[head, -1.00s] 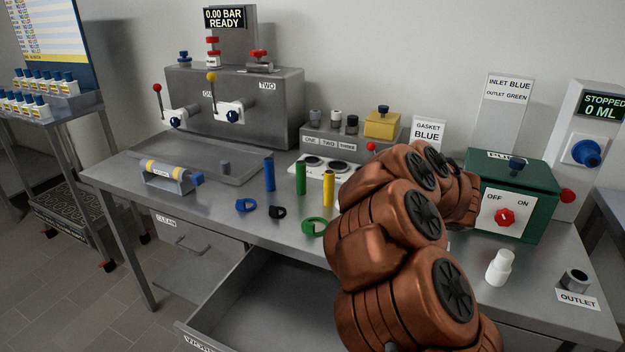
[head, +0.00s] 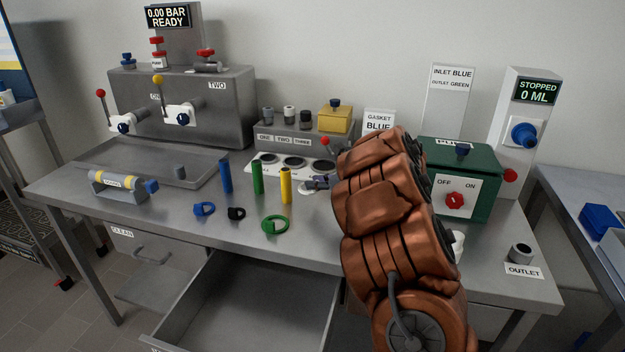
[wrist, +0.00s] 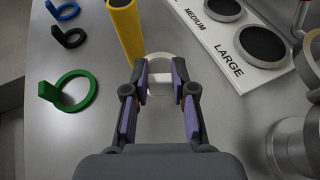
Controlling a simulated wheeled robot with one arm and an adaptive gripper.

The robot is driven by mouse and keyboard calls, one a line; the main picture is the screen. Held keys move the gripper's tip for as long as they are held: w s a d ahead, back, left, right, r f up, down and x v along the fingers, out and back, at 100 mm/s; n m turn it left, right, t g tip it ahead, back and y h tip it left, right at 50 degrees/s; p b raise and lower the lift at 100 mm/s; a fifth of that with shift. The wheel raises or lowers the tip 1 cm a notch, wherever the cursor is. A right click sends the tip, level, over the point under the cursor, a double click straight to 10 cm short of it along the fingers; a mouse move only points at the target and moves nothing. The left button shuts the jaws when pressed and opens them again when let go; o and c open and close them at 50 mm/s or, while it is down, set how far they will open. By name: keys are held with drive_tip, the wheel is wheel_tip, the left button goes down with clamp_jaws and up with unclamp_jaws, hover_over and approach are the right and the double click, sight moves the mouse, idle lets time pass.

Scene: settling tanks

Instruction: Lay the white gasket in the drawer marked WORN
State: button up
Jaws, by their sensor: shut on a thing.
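My gripper (wrist: 160,92) is shut on the tab of the white gasket (wrist: 162,58), a ring between the fingertips in the wrist view. It is close above the bench, right of the yellow cylinder (wrist: 125,28); I cannot tell whether the gasket touches the bench. In the head view my gripper (head: 318,183) shows just left of my arm, in front of the size plate; the gasket is hard to make out there. The drawer (head: 245,300) under the bench front stands open and looks empty. Its front label is mostly cut off at the bottom edge.
Blue (head: 204,209), black (head: 236,213) and green (head: 275,225) gaskets lie on the bench near its front edge. Blue (head: 225,176), green (head: 257,177) and yellow (head: 286,186) cylinders stand behind them. A drawer marked CLEAN (head: 122,232) is at left.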

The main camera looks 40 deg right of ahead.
drive_tip(key=shift+w+d+f+p, duration=0.1)
drive_tip(key=shift+w+d+p, duration=0.35)
drive_tip(key=shift+w, duration=0.6)
drive_tip(key=shift+w+d+f+p, duration=0.15)
drive_tip(key=shift+w+d+p, duration=0.15)
drive_tip(key=shift+w+d, duration=0.55)
drive_tip(key=shift+w+d+f+p, duration=0.1)
drive_tip(key=shift+w+d+p, duration=0.25)
drive_tip(key=shift+w, duration=0.95)
wheel_tip(320, 180, down, 3)
drive_tip(key=shift+a+f+p, duration=0.1)
drive_tip(key=shift+p, duration=0.4)
drive_tip(key=shift+f, duration=0.15)
drive_tip(key=shift+f+b, duration=0.2)
drive_tip(key=shift+b, duration=0.2)
drive_tip(key=o, duration=0.9)
drive_tip(key=shift+r, duration=0.15)
